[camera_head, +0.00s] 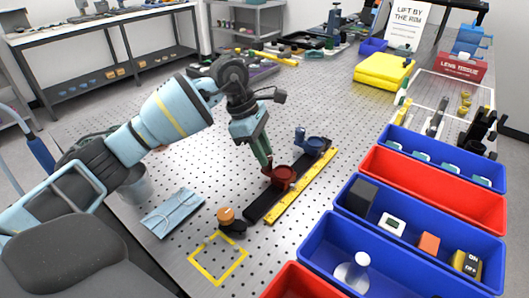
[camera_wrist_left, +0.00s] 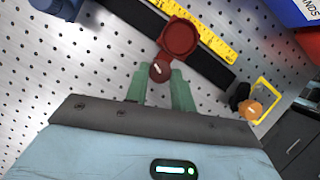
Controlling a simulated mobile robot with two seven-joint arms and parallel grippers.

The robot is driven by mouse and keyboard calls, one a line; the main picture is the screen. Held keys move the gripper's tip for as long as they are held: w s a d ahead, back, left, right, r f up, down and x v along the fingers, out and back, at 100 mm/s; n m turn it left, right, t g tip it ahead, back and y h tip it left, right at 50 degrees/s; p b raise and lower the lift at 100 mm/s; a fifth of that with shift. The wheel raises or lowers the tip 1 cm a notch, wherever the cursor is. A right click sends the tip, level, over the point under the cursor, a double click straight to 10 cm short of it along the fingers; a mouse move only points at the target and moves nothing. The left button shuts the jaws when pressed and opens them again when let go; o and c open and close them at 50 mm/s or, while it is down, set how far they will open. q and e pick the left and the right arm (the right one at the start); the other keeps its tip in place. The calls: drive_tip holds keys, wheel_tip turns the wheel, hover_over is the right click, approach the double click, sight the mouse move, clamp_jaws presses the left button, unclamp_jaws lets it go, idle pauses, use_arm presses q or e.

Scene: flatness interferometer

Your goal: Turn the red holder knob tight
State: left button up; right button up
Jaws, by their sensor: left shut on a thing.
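The red holder (camera_head: 283,174) stands on a black rail (camera_head: 262,206) on the perforated table. It also shows in the left wrist view (camera_wrist_left: 180,38) as a round red cup. Its red-brown knob (camera_wrist_left: 159,71), with a pale line on top, sits between the fingertips of my left gripper (camera_wrist_left: 160,78). The green fingers of my left gripper (camera_head: 267,164) reach down to the near side of the holder and are shut on the knob. In the head view the fingers hide the knob. My right gripper is in neither view.
A blue holder (camera_head: 313,144) stands farther along the rail, beside a yellow ruler (camera_head: 303,185). An orange-topped part (camera_head: 226,215) stands near a yellow square outline (camera_head: 218,279). Blue and red bins (camera_head: 433,174) line the right side. A folded blue cloth (camera_head: 172,213) lies at left.

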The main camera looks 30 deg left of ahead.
use_arm(q)
drive_tip(key=shift+w+f+m+g+b, duration=0.15)
drive_tip(key=shift+m+g+b, duration=0.25)
drive_tip(key=shift+m, duration=0.5)
drive_tip(key=m, duration=0.2)
drive_tip(key=m+g+b, duration=0.2)
drive_tip(key=m, duration=0.1)
drive_tip(key=shift+w+m, duration=0.25)
drive_tip(key=shift+m, duration=0.05)
drive_tip(key=shift+m+g+b, duration=0.3)
drive_tip(key=shift+m+b, duration=0.15)
drive_tip(key=shift+m, duration=0.35)
drive_tip(key=m, duration=0.1)
drive_tip(key=m+y, duration=0.1)
drive_tip(key=m, duration=0.1)
drive_tip(key=shift+w+d+r+g, duration=0.1)
drive_tip(key=shift+r+g, duration=0.1)
drive_tip(key=shift+g, duration=0.2)
drive_tip(key=shift+m, duration=0.3)
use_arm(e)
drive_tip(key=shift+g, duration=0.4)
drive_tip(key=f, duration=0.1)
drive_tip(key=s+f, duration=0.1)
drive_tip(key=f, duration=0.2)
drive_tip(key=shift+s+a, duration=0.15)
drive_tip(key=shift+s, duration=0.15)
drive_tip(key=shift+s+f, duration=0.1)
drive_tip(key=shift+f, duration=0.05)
use_arm(q)
drive_tip(key=o, duration=1)
